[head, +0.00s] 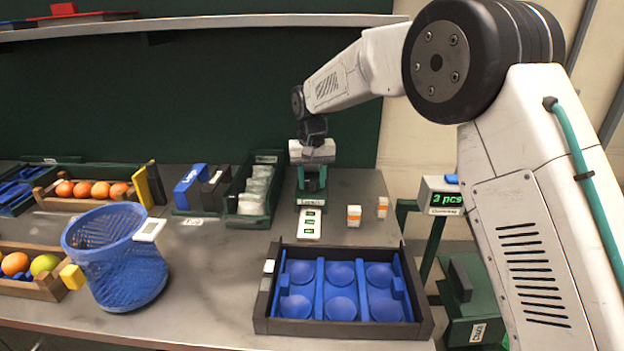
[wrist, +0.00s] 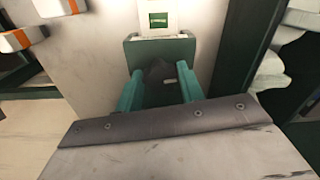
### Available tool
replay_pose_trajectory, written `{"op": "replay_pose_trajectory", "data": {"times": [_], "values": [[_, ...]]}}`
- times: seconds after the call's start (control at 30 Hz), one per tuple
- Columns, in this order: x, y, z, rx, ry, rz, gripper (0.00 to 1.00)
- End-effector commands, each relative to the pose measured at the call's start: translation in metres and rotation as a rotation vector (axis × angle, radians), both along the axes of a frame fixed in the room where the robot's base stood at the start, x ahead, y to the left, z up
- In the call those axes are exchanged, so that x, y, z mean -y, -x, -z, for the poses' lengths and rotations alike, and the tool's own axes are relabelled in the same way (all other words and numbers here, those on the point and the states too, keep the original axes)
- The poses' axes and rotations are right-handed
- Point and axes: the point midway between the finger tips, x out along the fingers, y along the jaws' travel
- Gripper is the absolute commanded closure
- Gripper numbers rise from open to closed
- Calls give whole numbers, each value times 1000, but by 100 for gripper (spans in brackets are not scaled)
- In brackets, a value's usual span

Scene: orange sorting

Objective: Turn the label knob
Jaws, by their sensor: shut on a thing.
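The label knob (wrist: 157,72) is a dark knob with a small pale mark, seen in the wrist view between the two green fingers of my gripper (wrist: 160,80). The fingers are shut on its sides. In the head view my gripper (head: 312,180) points down at the back of the label unit (head: 310,202), and the knob is hidden there. The unit's green sign also shows in the wrist view (wrist: 159,21).
A black-framed tray with blue cups (head: 262,305) stands in front, empty. A blue mesh basket (head: 125,280) and crates of fruit (head: 40,290) are at left. A green bin of clear packs (head: 235,190) stands close left of my gripper. Small white-orange boxes (head: 354,215) stand at right.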

Motion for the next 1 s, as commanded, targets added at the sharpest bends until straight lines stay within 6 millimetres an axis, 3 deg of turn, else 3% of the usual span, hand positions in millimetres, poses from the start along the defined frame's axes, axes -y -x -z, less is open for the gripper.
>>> {"op": "replay_pose_trajectory", "data": {"times": [0.3, 0.77, 0.8, 0.87, 1.0], "values": [[-1, -1, -1, 3, -1, 97, 85], [-1, -1, -1, 4, -1, 111, 85], [-1, -1, -1, 4, -1, 111, 59], [-1, -1, -1, 4, -1, 111, 42], [-1, -1, -1, 2, -1, 111, 40]]}}
